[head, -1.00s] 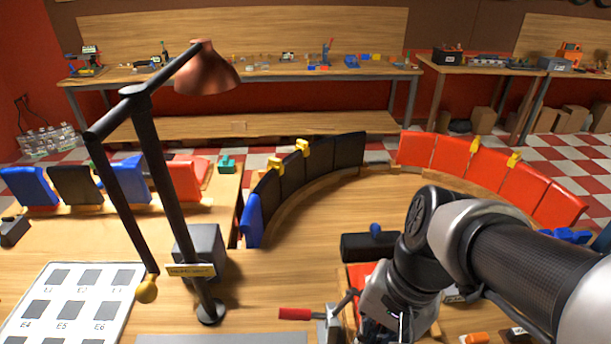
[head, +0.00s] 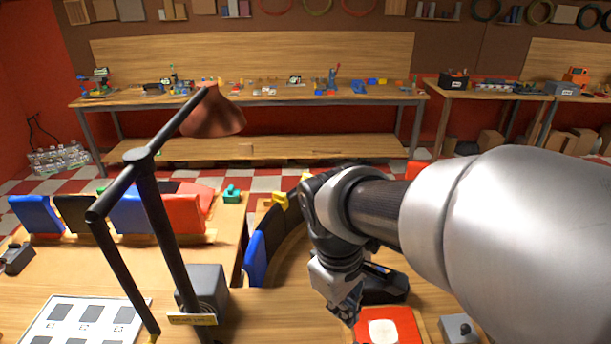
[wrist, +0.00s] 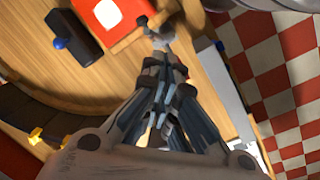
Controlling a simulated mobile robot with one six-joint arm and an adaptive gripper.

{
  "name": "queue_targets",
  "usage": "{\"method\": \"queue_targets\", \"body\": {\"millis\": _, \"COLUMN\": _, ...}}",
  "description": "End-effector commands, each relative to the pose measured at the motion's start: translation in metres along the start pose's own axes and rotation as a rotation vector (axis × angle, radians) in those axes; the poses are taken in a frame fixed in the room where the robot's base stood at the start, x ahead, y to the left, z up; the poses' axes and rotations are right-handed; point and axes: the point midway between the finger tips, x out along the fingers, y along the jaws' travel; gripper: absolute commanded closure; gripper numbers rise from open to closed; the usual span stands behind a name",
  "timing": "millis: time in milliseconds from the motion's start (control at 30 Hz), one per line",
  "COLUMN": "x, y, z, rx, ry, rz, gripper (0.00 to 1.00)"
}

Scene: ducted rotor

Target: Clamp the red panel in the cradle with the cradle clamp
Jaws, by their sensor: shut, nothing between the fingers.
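The red panel (head: 388,326) with a pale square on its face lies at the bottom of the head view, cut off by the frame edge. It also shows at the top of the wrist view (wrist: 132,28). The cradle under it is mostly out of view. A small grey metal part (wrist: 160,38) beside the panel's corner in the wrist view may belong to the cradle clamp; I cannot tell its state. My gripper (head: 348,312) is shut and empty, just left of the panel. In the wrist view its fingertips (wrist: 165,68) point towards that corner, apparently close to the grey part.
A black block (wrist: 73,38) with a blue knob stands near the panel. A grey box (head: 459,329) is to its right. A lamp (head: 160,190) stands at left near a marked sheet (head: 85,318). A curved row of panels (head: 258,258) lies behind; my arm hides much of the right.

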Motion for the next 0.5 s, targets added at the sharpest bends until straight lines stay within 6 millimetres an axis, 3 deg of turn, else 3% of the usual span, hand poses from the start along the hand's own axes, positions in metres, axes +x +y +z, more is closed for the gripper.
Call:
{"method": "queue_targets", "body": {"millis": 200, "x": 0.026, "y": -0.009, "z": -0.058, "rx": -0.346, "ry": -0.170, "rz": -0.022, "gripper": 1.00}}
{"method": "queue_targets", "body": {"millis": 333, "x": 0.050, "y": -0.019, "z": -0.081, "rx": -0.515, "ry": -0.251, "rz": -0.035, "gripper": 1.00}}
{"method": "queue_targets", "body": {"millis": 500, "x": 0.071, "y": -0.028, "z": -0.095, "rx": -0.641, "ry": -0.311, "rz": -0.045, "gripper": 1.00}}
